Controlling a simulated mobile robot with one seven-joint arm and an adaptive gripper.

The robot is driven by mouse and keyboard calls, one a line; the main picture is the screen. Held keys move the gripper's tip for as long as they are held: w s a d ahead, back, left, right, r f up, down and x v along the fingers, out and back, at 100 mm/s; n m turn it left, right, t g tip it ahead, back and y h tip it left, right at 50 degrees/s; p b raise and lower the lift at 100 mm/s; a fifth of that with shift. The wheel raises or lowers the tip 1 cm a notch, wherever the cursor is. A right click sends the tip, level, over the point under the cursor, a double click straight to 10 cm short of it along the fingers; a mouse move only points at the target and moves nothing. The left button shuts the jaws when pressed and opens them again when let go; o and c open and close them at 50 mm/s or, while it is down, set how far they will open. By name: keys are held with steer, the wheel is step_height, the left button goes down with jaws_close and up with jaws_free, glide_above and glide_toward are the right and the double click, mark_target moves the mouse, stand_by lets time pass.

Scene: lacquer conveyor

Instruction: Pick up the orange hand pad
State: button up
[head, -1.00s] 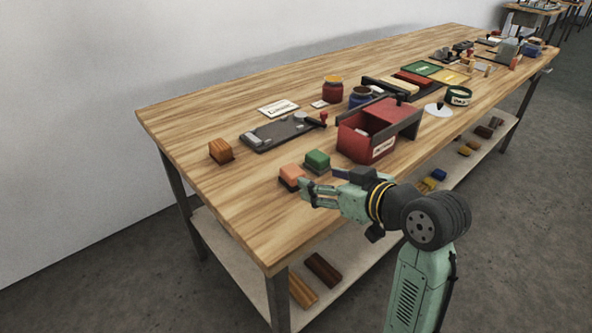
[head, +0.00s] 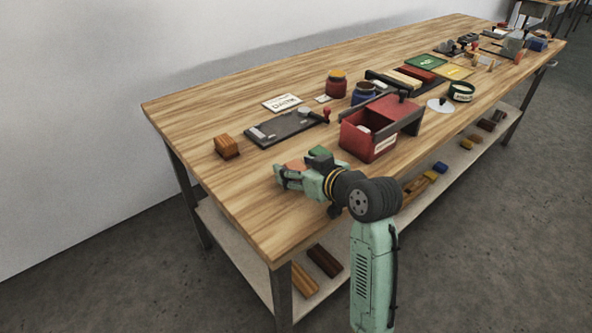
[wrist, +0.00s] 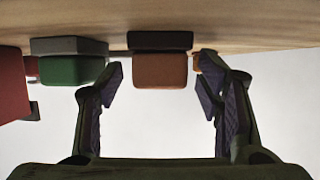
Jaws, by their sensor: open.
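The orange hand pad (wrist: 160,70) is an orange block with a dark grey layer, centred between my fingers in the wrist view. In the head view only a bit of its orange top (head: 295,166) shows behind my gripper. My gripper (wrist: 160,92) is open, one finger to each side of the pad, with gaps on both sides. In the head view my gripper (head: 279,176) is low over the near side of the table. A green pad (wrist: 72,68) stands just left of the left finger in the wrist view.
The red box (head: 368,143) stands right of my gripper on the wooden table (head: 230,190). A brown block (head: 227,147) and a dark clamp board (head: 287,128) lie farther back. The table is clear toward its near left corner.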

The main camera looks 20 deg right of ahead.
steer(key=shift+c, duration=0.4)
steer(key=c, duration=1.1)
steer(key=shift+r, duration=0.15)
steer(key=shift+c, duration=0.2)
